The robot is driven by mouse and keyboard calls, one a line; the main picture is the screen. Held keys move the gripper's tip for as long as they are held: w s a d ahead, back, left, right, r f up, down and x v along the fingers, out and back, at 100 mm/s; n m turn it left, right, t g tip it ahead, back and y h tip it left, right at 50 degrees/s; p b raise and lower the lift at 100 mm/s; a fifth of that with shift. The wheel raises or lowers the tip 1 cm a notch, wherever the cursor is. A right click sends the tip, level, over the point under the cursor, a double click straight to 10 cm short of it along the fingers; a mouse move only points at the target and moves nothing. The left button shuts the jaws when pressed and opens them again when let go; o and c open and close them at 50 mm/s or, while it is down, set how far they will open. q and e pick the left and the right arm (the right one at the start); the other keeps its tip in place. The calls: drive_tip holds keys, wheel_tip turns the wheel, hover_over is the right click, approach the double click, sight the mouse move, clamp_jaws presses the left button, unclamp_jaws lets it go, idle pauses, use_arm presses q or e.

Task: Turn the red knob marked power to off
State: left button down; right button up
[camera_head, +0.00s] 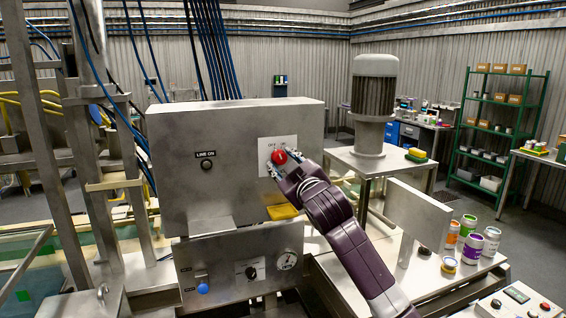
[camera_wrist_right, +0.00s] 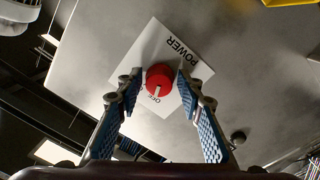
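The red power knob (camera_head: 279,157) sits on a white plate (camera_head: 291,143) on the front of the grey machine box. In the right wrist view the knob (camera_wrist_right: 160,78) is in the middle of the plate (camera_wrist_right: 190,42), with POWER and OFF printed there. A pale pointer line on the knob lies on the side of the OFF print. My right gripper (camera_head: 277,170) is at the knob. In the wrist view its blue-padded fingers (camera_wrist_right: 160,80) stand on both sides of the knob, with narrow gaps visible. My left gripper is not in view.
A LINE ON button (camera_head: 207,165) is left of the knob on the same box. A yellow part (camera_head: 283,212) sits under the plate. Several cans (camera_head: 473,248) stand on the right table.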

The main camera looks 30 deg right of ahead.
drive_tip(key=shift+o, duration=0.5)
drive_tip(key=v, duration=1.2)
